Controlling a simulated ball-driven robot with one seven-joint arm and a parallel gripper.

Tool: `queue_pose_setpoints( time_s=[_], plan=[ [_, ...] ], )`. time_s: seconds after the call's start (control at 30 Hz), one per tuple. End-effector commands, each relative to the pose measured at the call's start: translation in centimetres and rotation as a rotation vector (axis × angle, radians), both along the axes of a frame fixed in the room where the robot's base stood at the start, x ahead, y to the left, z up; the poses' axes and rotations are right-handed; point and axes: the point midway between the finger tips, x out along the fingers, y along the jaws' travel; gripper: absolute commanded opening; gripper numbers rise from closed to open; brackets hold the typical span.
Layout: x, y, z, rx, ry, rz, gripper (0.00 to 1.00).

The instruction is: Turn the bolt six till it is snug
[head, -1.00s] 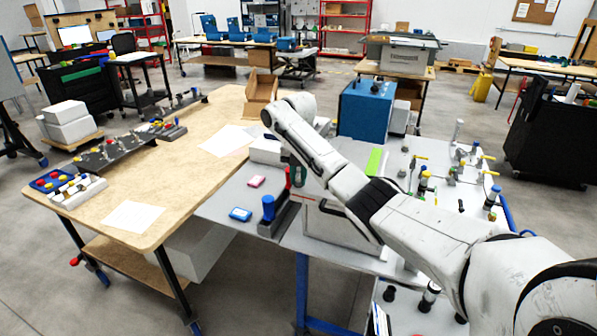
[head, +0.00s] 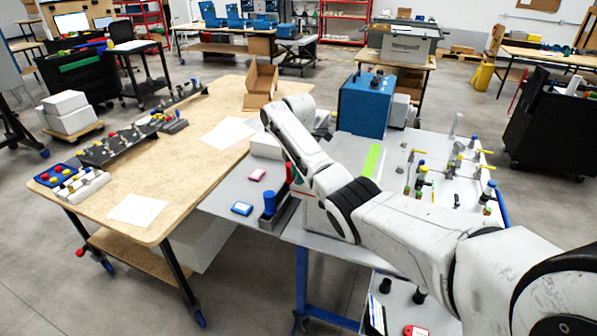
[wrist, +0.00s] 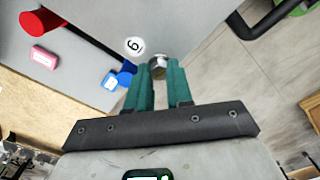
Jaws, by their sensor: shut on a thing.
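Bolt six (wrist: 157,62) is a round metal head on a grey panel (wrist: 180,22) in the wrist view, beside a white round label (wrist: 134,46) reading 6, which appears turned over. My gripper (wrist: 158,70) has green fingers, shut on the bolt's head at their tips. The fingers hide part of the head, and the shank does not show. I cannot tell how far the bolt is in. In the head view my arm hides the gripper and the bolt.
On the grey table (head: 225,200) are a blue-handled tool (head: 270,203) in a dark rack, a red handle (head: 290,172), a pink block (head: 257,175) and a blue block (head: 242,209). A blue box (head: 366,105) stands behind. Several valve-like fittings crowd the table's right.

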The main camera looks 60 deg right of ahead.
Motion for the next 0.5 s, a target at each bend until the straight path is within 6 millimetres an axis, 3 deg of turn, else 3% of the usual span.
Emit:
queue_pose_setpoints(
  time_s=[0.5],
  plan=[
    [0.15,-0.13,0.36,-0.005,-0.006,-0.491,0.0]
  ],
)
